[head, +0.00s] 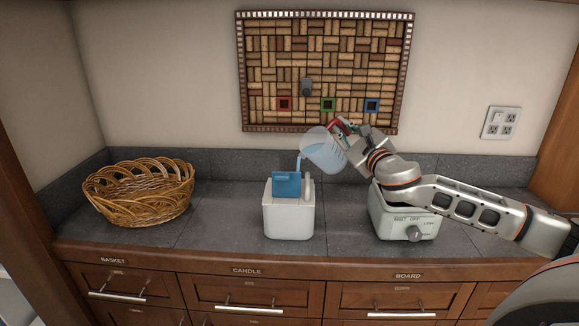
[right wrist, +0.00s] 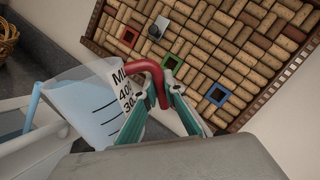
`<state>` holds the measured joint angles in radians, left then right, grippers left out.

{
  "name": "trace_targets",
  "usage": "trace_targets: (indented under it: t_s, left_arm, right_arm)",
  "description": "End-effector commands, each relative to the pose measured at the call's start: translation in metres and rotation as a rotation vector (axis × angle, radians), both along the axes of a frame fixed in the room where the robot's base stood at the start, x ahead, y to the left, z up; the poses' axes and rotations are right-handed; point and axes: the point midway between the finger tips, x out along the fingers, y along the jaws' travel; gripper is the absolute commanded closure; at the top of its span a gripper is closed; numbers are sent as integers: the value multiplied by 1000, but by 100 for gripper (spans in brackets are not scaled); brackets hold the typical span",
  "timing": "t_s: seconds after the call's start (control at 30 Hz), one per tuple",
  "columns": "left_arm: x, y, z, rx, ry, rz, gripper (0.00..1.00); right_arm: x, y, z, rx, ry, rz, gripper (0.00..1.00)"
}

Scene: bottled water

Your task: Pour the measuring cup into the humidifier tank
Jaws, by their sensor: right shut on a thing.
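The clear measuring cup (head: 323,150) is tilted to the left above the humidifier, and a light blue stream of water (head: 299,162) falls from its lip. My right gripper (head: 342,130) is shut on the cup's red handle (right wrist: 151,78). The cup (right wrist: 88,104) shows its black scale marks in the right wrist view. The white humidifier tank (head: 289,218) stands on the counter under the stream. A blue panel (head: 287,185) sits at its top, and I cannot tell whether the water lands inside, since the opening is hidden. My left gripper is not in view.
A wicker basket (head: 140,194) stands at the left of the grey counter (head: 225,212). A cork board (head: 325,75) hangs on the wall behind. The counter between basket and humidifier is clear.

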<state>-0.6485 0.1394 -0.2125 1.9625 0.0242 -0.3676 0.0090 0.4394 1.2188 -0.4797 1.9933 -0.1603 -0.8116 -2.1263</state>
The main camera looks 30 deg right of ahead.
Motion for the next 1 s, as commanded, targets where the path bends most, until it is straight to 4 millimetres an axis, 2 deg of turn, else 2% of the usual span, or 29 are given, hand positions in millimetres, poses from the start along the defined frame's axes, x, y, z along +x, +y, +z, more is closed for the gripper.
trace_targets:
  t_s: [1.0]
  left_arm:
    - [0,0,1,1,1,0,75]
  right_arm:
    - [0,5,9,-68,-2,-1,100]
